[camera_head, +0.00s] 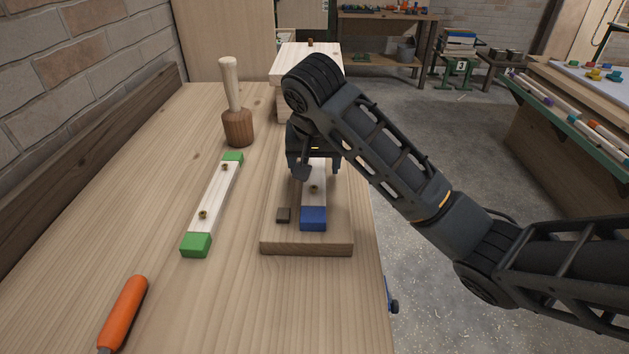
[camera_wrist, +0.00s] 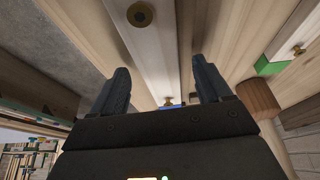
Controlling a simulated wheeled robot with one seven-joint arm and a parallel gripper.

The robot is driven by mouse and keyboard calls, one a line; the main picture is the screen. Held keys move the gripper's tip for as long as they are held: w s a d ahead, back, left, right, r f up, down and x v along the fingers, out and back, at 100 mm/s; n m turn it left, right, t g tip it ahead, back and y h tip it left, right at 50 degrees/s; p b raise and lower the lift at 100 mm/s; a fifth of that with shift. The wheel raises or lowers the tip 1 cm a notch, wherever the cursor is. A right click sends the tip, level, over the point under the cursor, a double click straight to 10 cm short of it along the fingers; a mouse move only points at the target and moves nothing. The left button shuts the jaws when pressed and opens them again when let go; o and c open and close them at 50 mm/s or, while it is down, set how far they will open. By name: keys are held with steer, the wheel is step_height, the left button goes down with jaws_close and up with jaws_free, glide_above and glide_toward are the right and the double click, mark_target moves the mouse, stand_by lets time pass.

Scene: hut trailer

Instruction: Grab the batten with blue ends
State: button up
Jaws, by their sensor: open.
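The batten with blue ends (camera_head: 313,196) lies on a wooden board (camera_head: 307,246) in the head view. It is white with brass-coloured knobs, and its near blue end shows clearly; its far part is hidden behind my gripper. My gripper (camera_head: 316,170) is over the batten's far half, pointing down. In the wrist view the white batten (camera_wrist: 155,50) runs between the two open fingers of my gripper (camera_wrist: 165,85), with a bit of blue beyond. I cannot tell whether the fingers touch it.
A batten with green ends (camera_head: 215,200) lies left of the board. A wooden mallet (camera_head: 238,125) stands behind it, and an orange-handled tool (camera_head: 124,312) lies at the front left. The bench's right edge is close by.

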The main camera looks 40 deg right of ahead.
mark_target(315, 169)
steer(key=shift+w+d+f, duration=0.1)
steer(key=shift+f, duration=0.25)
steer(key=shift+c, duration=0.3)
steer(key=c, duration=1.2)
steer(key=shift+r, duration=0.1)
steer(key=shift+r, duration=0.45)
step_height(315, 169, up, 3)
steer(key=shift+r+p, duration=0.15)
steer(key=shift+p, duration=1.05)
steer(key=shift+s+d+r+p, duration=0.95)
steer(key=shift+s+d+r, duration=0.1)
steer(key=shift+s+d, duration=0.35)
steer(key=shift+s+d+r+p, duration=1)
steer(key=shift+s+d+r, duration=0.1)
steer(key=shift+s+d, duration=0.25)
steer(key=shift+s+d+r+p, duration=0.95)
steer(key=shift+s+d+r, duration=0.1)
steer(key=shift+s+d, duration=0.35)
